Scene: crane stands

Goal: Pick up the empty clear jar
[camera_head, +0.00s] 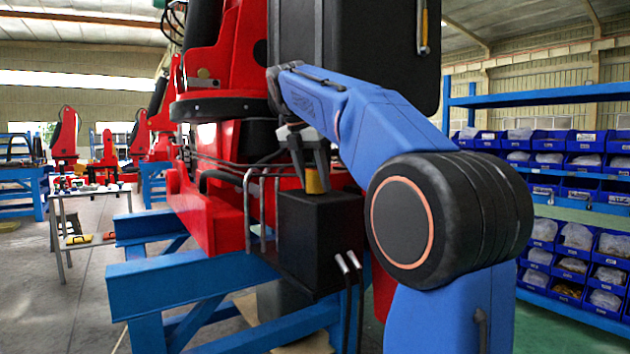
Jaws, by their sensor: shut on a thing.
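My gripper (311,178) points down over a black box (308,235) on the crane stand. Its two grey fingers are shut on a small amber-yellow cylinder (314,183), just at the top of the box. The cylinder looks upright and is partly hidden by the fingers. I cannot tell whether it touches the box top. It looks coloured rather than clear, and I cannot make out whether it is an empty jar. No plainly clear jar can be made out elsewhere.
A red crane (210,215) on a blue stand (190,280) rises close behind my gripper. Metal rails (262,205) and black hoses stand beside the box. Shelves with blue bins (556,140) are at right. A cluttered table (88,190) stands far left, with open floor nearby.

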